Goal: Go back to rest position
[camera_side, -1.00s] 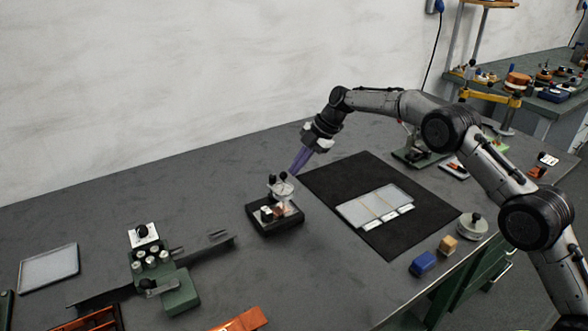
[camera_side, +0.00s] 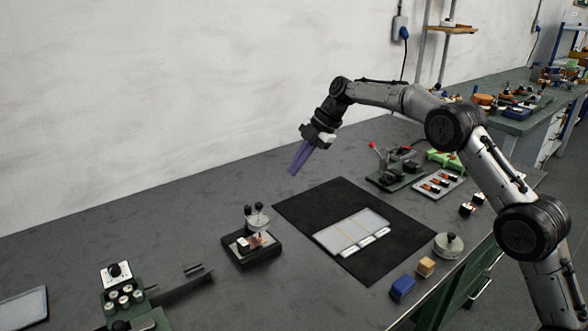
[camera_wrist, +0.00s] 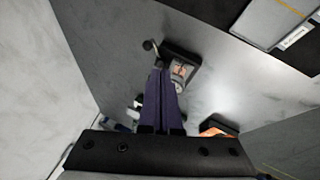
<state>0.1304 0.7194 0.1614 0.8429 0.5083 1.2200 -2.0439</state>
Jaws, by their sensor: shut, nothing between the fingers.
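My gripper (camera_side: 298,160) has long purple fingers. They are shut and empty, held in the air above the grey table, up and to the right of a small black fixture (camera_side: 252,250) in the side view. The fixture carries a copper-coloured piece (camera_side: 257,241) and two black knobs at its back. In the wrist view my gripper (camera_wrist: 160,72) points toward the fixture (camera_wrist: 183,64), whose lower left part is hidden behind the fingers. The fingers appear apart from it.
A black mat (camera_side: 300,206) holds a pale tray (camera_side: 352,232) with white labels. A blue block (camera_side: 402,287), a wooden block (camera_side: 426,267) and a round metal weight (camera_side: 448,245) stand near the table's right edge. A green-based device (camera_side: 398,170) stands behind the mat.

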